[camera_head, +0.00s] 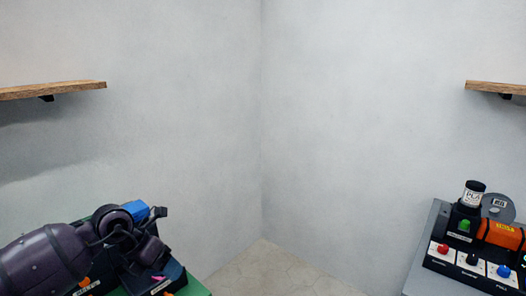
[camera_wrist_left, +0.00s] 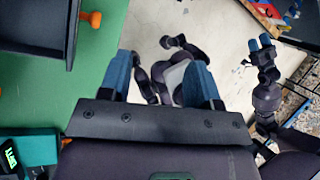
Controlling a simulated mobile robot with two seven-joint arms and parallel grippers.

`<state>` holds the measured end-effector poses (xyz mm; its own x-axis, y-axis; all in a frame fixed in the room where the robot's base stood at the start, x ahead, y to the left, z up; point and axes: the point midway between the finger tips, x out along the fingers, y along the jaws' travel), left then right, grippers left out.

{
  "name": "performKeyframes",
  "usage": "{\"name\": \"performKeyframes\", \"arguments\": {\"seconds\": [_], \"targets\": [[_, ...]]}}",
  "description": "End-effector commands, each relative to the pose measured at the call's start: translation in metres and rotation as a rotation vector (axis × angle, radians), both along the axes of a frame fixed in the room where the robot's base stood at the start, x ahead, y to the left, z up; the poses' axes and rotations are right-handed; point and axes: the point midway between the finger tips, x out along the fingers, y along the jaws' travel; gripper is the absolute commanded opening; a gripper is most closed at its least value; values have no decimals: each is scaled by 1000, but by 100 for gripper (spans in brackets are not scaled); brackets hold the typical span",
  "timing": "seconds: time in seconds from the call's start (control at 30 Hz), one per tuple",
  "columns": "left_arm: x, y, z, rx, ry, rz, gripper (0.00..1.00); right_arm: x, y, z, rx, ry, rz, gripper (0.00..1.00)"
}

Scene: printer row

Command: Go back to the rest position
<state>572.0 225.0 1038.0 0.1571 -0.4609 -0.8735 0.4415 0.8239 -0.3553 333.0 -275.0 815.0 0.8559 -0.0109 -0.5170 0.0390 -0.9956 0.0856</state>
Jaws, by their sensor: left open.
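My left gripper (camera_head: 146,211) is at the lower left of the head view, over the table with the green top. Its two blue fingers stand apart in the left wrist view (camera_wrist_left: 157,78), with nothing held between them. Between and beyond them I see pale floor and dark parts of my own body. My right gripper (camera_wrist_left: 259,44) shows in the left wrist view at the upper right, with blue fingertips close together. Whether it is open or shut is too small to tell. It is not in the head view.
The green table top (camera_wrist_left: 105,30) carries a dark tray or box (camera_wrist_left: 35,25) with orange knobs beside it. Wooden shelves (camera_head: 55,89) project from the walls.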

Motion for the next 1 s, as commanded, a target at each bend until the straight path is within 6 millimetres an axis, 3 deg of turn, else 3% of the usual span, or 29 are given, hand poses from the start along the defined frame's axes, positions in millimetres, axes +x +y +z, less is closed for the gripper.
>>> {"name": "performKeyframes", "arguments": {"seconds": [0.1,0.3,0.43,0.57,0.67,0.77,0.87,1.0], "targets": [[5,-39,31,-252,-58,-10,57,2,1,2,3,-6,-1,53],[4,-89,81,-734,-89,69,57,-3,0,0,3,3,-5,53],[5,-99,106,-1045,-64,210,57,-6,0,-1,3,8,-5,53],[10,-89,114,-1331,1,428,57,-10,-1,-4,2,18,-7,53],[14,-71,105,-1518,74,645,57,-12,-2,-6,0,22,-7,53],[14,-48,80,-1668,171,900,57,-12,-2,-7,-1,24,-6,53],[7,-23,41,-1775,290,1180,57,-11,-2,-7,-2,23,-5,53],[-19,5,-22,-1848,468,1542,57,-8,-2,-5,-2,17,-3,53]]}}
